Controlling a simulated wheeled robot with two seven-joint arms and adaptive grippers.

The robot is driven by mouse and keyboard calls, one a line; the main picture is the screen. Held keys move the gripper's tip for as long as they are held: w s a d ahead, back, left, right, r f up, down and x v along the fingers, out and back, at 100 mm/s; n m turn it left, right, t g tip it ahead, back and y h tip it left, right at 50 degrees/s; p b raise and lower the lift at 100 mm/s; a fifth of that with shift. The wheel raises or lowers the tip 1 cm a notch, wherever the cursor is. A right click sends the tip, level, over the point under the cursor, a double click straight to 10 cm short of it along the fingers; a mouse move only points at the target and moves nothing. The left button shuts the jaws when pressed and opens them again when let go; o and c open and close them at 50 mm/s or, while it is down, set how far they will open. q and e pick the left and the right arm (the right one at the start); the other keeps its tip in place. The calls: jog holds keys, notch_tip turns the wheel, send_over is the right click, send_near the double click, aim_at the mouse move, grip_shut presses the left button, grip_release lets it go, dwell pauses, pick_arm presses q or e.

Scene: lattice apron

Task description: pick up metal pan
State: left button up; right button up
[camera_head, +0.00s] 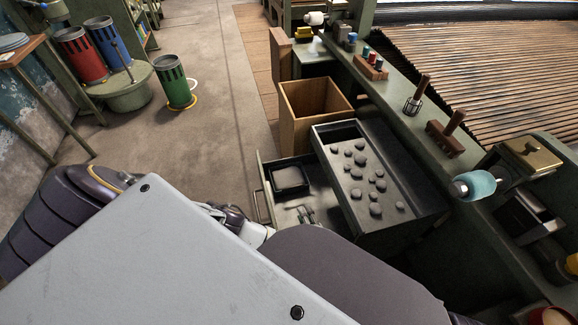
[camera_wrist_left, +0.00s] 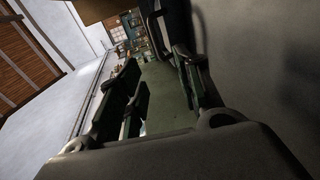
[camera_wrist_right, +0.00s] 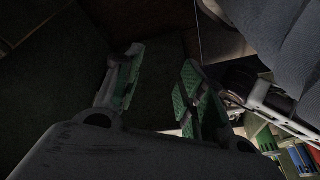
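A dark, square, shallow pan (camera_head: 289,179) lies in the open drawer (camera_head: 268,205), toward its far end. I take it to be the metal pan. Nothing is seen holding it. My left gripper (camera_head: 232,214) shows only in part in the head view, left of the drawer, with my body hiding much of it. In the left wrist view its two fingers (camera_wrist_left: 155,88) stand apart with nothing held between them. In the right wrist view my right gripper (camera_wrist_right: 160,90) has its green-padded fingers apart and empty in a dark area. I cannot make out the pan in either wrist view.
A grey tray (camera_head: 329,130) with several dark, rounded pieces sits right of the drawer. A wooden box (camera_head: 303,112) stands behind it. The green bench ledge (camera_head: 405,103) carries brushes and other tools. Open floor (camera_head: 190,150) lies to the left, with a green bin (camera_head: 176,88).

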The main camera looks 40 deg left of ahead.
pick_arm(q)
jog(key=b+x, duration=0.2)
jog(key=x, duration=0.6)
jog(key=shift+b, duration=0.35)
jog(key=shift+w+a, duration=0.2)
jog(key=shift+a, duration=0.05)
pick_arm(e)
jog(key=shift+t+y, duration=0.5)
jog(key=x, duration=0.2)
jog(key=s+x, duration=0.1)
jog(key=x, duration=0.2)
jog(key=shift+a+f, duration=0.3)
jog(key=shift+f, duration=0.1)
pick_arm(q)
jog(key=shift+w, duration=0.1)
jog(key=shift+w+a+b, duration=0.3)
jog(key=shift+b, duration=0.1)
jog(key=shift+w+a+f+b, duration=0.1)
jog(key=shift+w+a+b, duration=0.3)
jog(key=shift+w+a, duration=0.1)
jog(key=shift+w+a+b, duration=0.4)
jog(key=shift+w, duration=0.1)
jog(key=shift+b+x, duration=0.3)
jog(key=shift+x, duration=0.5)
pick_arm(e)
notch_tip(320, 180, down, 6)
jog(key=a+t, duration=0.1)
jog(key=shift+w+a+m+y, duration=0.25)
jog(key=shift+m+y, duration=0.05)
jog(key=shift+y, duration=0.1)
